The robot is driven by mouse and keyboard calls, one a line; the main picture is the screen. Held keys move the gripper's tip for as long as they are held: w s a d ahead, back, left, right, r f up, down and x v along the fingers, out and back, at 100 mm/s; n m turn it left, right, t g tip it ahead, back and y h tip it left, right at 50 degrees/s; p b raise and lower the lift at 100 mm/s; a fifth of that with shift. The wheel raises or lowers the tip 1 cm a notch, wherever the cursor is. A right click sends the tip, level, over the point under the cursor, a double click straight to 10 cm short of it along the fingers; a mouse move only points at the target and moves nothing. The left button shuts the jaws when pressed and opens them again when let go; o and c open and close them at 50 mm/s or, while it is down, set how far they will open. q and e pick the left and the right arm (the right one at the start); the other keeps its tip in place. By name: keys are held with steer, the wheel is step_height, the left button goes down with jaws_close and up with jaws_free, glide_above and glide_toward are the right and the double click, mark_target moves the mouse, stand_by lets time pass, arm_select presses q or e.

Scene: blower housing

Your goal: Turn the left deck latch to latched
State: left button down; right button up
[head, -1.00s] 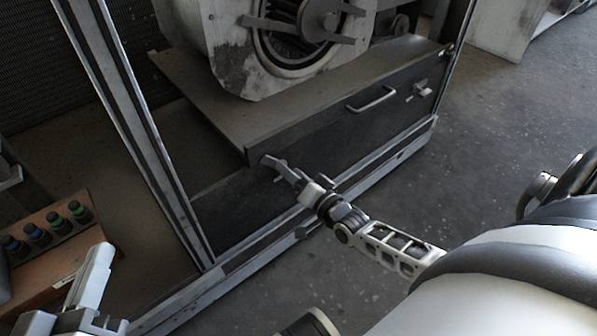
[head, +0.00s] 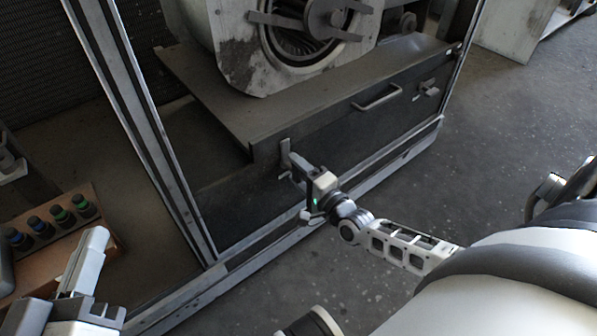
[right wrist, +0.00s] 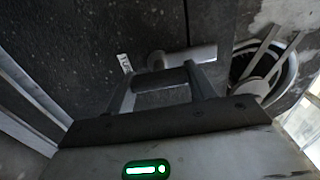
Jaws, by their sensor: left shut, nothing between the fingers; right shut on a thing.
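The left deck latch (head: 285,150) is on the dark front face of the deck, near its left end. Its lever now stands close to upright in the head view. My right gripper (head: 295,167) is shut on the latch, and its fingers partly hide it. In the right wrist view the latch's grey metal lever (right wrist: 190,56) lies across the tips of my right gripper (right wrist: 165,77). My left gripper (head: 92,258) is at the lower left of the head view, shut and empty, well away from the latch.
The deck (head: 330,142) carries the blower housing (head: 235,50). A bar handle (head: 377,98) and another latch (head: 428,88) are farther right on its face. A frame post (head: 150,130) stands left of my right gripper. A wooden block with several dark bottles (head: 85,228) is at left.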

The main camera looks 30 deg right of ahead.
arm_select(q)
steer(key=shift+w+r, duration=0.1)
steer(key=shift+r, duration=0.1)
stand_by(0.3)
arm_select(e)
steer(key=o, duration=1.4)
steer(key=shift+s, duration=0.25)
arm_select(q)
steer(key=f+p, duration=0.1)
steer(key=s+f+g+y+p, duration=0.1)
steer(key=p, duration=0.1)
steer(key=f+g+p, duration=0.1)
steer(key=shift+s+a+f+y, duration=0.15)
steer(key=shift+s+y, duration=0.1)
steer(key=shift+y, duration=0.05)
arm_select(e)
steer(key=s, duration=0.5)
steer(key=s+d, duration=0.1)
steer(key=s, duration=0.9)
steer(key=shift+s+d, duration=0.15)
steer(key=shift+s, duration=0.1)
